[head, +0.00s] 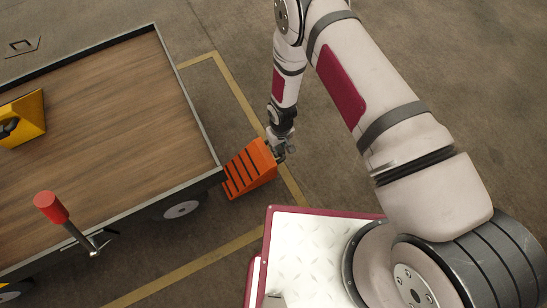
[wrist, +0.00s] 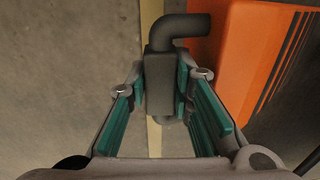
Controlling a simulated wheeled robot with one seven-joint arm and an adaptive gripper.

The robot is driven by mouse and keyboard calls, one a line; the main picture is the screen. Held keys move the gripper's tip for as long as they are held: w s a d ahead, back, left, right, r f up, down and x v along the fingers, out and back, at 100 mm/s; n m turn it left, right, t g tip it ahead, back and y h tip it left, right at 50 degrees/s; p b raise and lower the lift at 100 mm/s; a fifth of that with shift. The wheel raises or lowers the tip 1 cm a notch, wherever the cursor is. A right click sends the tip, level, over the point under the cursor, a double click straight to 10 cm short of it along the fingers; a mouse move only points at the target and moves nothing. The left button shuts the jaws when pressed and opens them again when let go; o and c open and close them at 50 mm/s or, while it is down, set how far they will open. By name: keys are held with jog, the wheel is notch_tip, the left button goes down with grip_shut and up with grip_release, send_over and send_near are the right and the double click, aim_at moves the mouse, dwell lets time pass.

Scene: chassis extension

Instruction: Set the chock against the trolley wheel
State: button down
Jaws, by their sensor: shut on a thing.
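The orange chock (head: 252,168), with dark ribs on its slope, is beside the trolley's near right corner in the head view. Its orange side also fills the upper right of the wrist view (wrist: 232,60). The trolley wheel (head: 181,209) shows partly under the trolley's (head: 120,92) edge, left of the chock. I cannot tell whether chock and wheel touch, as the trolley corner hides the space between them. My gripper (head: 281,150) is at the chock's right end. In the wrist view its teal-padded fingers (wrist: 160,85) are shut on the chock's dark bent handle (wrist: 159,80).
The trolley's wooden deck carries a yellow block (head: 22,118) at the left. A red-topped lever (head: 52,207) stands at its near side. Yellow floor lines (head: 235,97) run around the trolley. The floor (head: 230,35) beyond the chock is clear.

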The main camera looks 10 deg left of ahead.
jog(key=shift+f+b, duration=1.2)
jog(key=shift+f, duration=1.75)
jog(key=c, duration=1.4)
grip_release()
notch_tip(320, 180, up, 12)
jog(key=p, duration=0.5)
jog(key=shift+w+d, duration=0.1)
jog(key=shift+d, duration=0.05)
jog(key=shift+r, duration=0.2)
